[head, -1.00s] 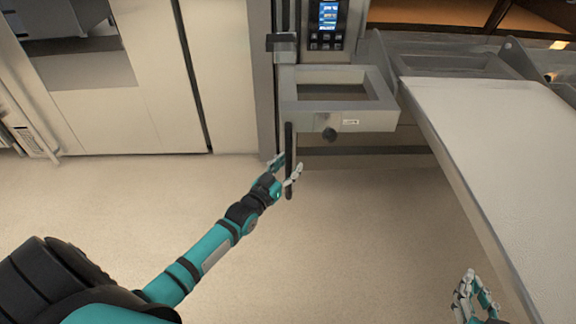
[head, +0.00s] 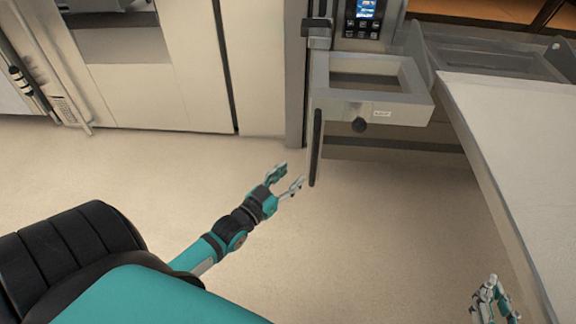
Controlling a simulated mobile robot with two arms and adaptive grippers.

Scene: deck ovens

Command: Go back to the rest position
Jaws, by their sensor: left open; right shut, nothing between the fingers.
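My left gripper (head: 284,180) is open and empty in the middle of the head view. It hangs over the floor, just left of a black upright handle bar (head: 317,148) and apart from it. My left arm comes in from the lower left. My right gripper (head: 491,292) is at the lower right edge, in front of the pale loading surface's left edge. Its fingertips are close together and nothing shows between them. Most of my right arm is out of frame.
A pale sloping loader surface (head: 520,130) fills the right. Tall cream cabinet panels (head: 190,70) stand at the back left. The floor (head: 390,230) in the middle is clear.

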